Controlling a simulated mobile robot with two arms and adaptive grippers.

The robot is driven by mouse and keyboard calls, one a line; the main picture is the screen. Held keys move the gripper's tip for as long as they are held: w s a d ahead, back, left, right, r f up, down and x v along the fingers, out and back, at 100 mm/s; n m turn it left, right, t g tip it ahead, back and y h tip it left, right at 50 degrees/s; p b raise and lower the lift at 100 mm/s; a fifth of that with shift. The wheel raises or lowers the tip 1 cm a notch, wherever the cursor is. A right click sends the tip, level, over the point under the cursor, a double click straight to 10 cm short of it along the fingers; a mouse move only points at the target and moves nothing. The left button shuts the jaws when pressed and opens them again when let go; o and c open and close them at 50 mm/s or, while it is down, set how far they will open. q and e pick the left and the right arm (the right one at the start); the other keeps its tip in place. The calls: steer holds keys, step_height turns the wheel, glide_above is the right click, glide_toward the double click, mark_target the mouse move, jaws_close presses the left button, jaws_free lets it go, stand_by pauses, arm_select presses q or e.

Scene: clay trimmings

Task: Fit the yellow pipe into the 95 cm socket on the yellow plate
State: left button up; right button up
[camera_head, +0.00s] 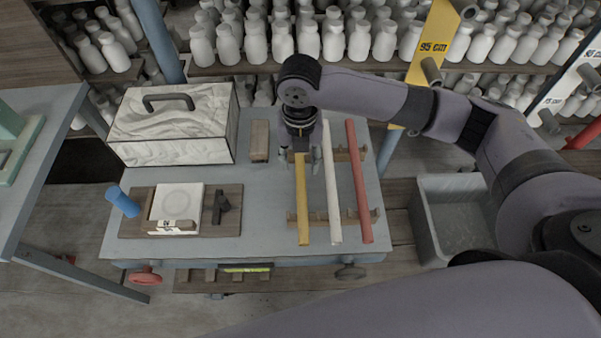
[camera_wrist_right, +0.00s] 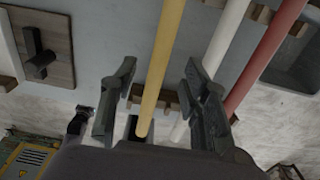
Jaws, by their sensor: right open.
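The yellow pipe (camera_head: 302,205) lies on wooden rests on the grey-blue table, left of a white pipe (camera_head: 333,190) and a red pipe (camera_head: 359,185). My right gripper (camera_head: 302,155) is open over the far end of the yellow pipe. In the right wrist view the yellow pipe (camera_wrist_right: 162,70) runs between the spread fingers of the gripper (camera_wrist_right: 160,75), with gaps on both sides. The yellow plate (camera_head: 419,68) marked 95 cm stands behind the table to the right, with a grey socket (camera_head: 431,71) on it. My left gripper is not in view.
A marbled box with a handle (camera_head: 172,132) and a wooden board (camera_head: 225,222) with a white tile (camera_head: 178,203) occupy the table's left. A wooden block (camera_head: 260,141) lies near the pipes. A grey bin (camera_head: 431,228) stands right of the table. Shelves of white bottles fill the back.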

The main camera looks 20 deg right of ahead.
mark_target(301, 173)
steer(key=shift+d+f+p, duration=0.1)
steer(key=shift+f+p, duration=0.55)
steer(key=shift+f, duration=2.1)
jaws_close()
steer(key=shift+w, duration=0.1)
